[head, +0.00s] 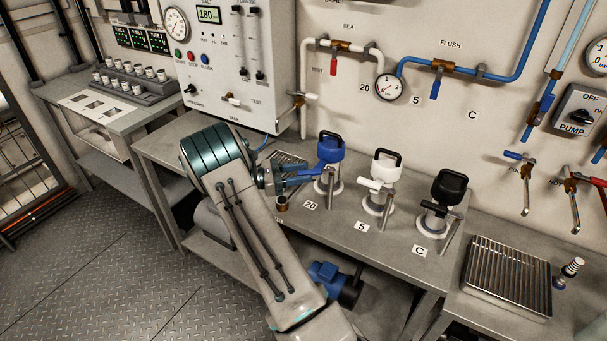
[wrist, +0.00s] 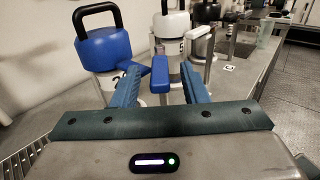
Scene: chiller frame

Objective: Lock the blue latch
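The blue-topped canister (head: 330,149) stands on the bench by the "20" label, with a black loop handle on top. It also shows in the wrist view (wrist: 103,50), at the left. Its blue latch is a short lever whose end (wrist: 160,74) faces the wrist camera. My gripper (head: 306,177) points at this canister from the left. In the wrist view my gripper's two blue fingers (wrist: 160,88) are apart, one on each side of the latch end. A gap shows on both sides. In the head view the fingers partly cover the latch.
A white-topped canister (head: 384,164) and a black-topped canister (head: 447,187) stand to the right, each with a metal post beside it. A small brass cup (head: 282,204) sits below my gripper. A control cabinet (head: 236,62) is behind at the left. A ribbed drain tray (head: 507,276) lies far right.

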